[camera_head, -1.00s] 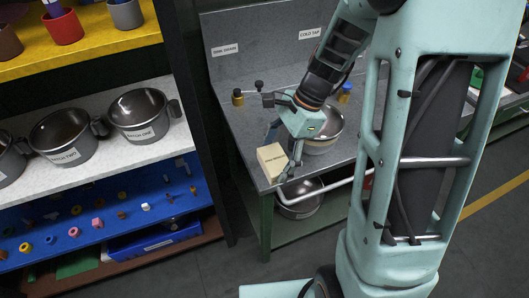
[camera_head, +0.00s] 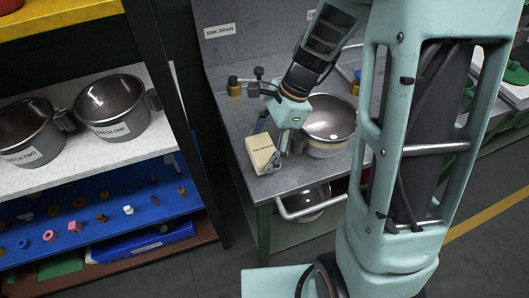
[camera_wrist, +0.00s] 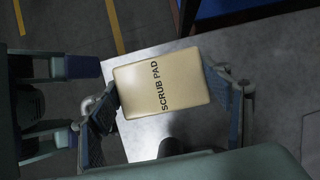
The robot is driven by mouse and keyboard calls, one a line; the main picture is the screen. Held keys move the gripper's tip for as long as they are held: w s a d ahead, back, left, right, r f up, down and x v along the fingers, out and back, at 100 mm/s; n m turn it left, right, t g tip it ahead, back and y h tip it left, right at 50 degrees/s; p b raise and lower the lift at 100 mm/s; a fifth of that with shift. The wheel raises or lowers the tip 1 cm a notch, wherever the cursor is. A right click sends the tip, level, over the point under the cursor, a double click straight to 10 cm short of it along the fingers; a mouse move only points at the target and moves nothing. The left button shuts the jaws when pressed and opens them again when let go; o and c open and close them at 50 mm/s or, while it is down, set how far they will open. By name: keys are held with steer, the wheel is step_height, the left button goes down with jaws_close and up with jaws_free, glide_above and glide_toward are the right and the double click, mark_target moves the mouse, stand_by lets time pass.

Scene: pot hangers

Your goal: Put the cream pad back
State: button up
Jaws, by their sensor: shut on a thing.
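The cream pad (camera_head: 262,153) is a small block lettered "SCRUB PAD", upright and slightly tilted at the left front corner of the grey sink bench (camera_head: 232,110). In the wrist view the pad (camera_wrist: 160,83) lies between the two fingers of my gripper (camera_wrist: 165,100). My gripper (camera_head: 272,147) is shut on it in the head view. Whether the pad touches the bench top is hard to tell. A metal basin (camera_head: 330,120) sits just right of my gripper.
A "SINK DRAIN" label (camera_head: 220,31) is on the back panel. A brass-coloured fitting (camera_head: 235,86) stands behind the pad. Left, a shelf rack holds metal pots (camera_head: 110,108) and a blue board (camera_head: 90,205) with small pegs. A bent rail (camera_head: 310,212) runs along the bench front.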

mark_target(263, 156)
steer(key=shift+w+f+b, duration=0.1)
steer(key=shift+f+b, duration=0.85)
steer(key=shift+f, duration=0.6)
steer(key=shift+f, duration=0.1)
steer(key=shift+f, duration=0.15)
steer(key=o, duration=1.3)
steer(key=p+v, duration=0.1)
steer(key=v, duration=1.1)
steer(key=shift+r, duration=0.3)
